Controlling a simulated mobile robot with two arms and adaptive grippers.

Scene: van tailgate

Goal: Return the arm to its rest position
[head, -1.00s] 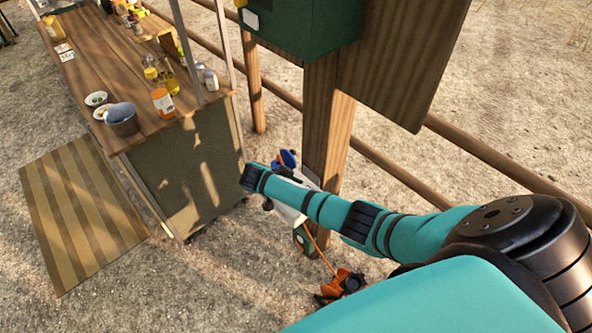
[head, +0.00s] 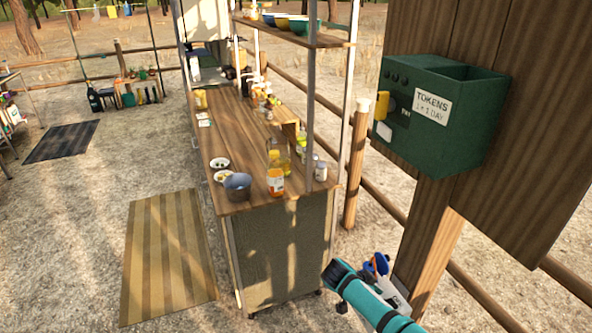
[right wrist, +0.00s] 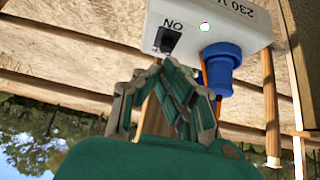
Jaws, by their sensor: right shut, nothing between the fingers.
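My right arm (head: 372,305) reaches in from the bottom right of the head view, in front of the post. Its gripper is not clearly seen there. In the right wrist view my right gripper (right wrist: 165,92) is shut and empty, its fingers together. They are close to a white power box (right wrist: 210,28) with a black ON switch (right wrist: 167,39) and a blue plug (right wrist: 221,66). I cannot tell whether they touch it. The box (head: 392,292) and blue plug (head: 377,264) also show beside my arm in the head view. My left gripper is not in view.
A green token box (head: 440,115) hangs on a wooden board above the power box. A wooden counter (head: 228,140) with bottles, bowls and a pot stands left of my arm. A striped mat (head: 170,255) lies on the gravel. Rail fencing (head: 480,290) runs behind the post.

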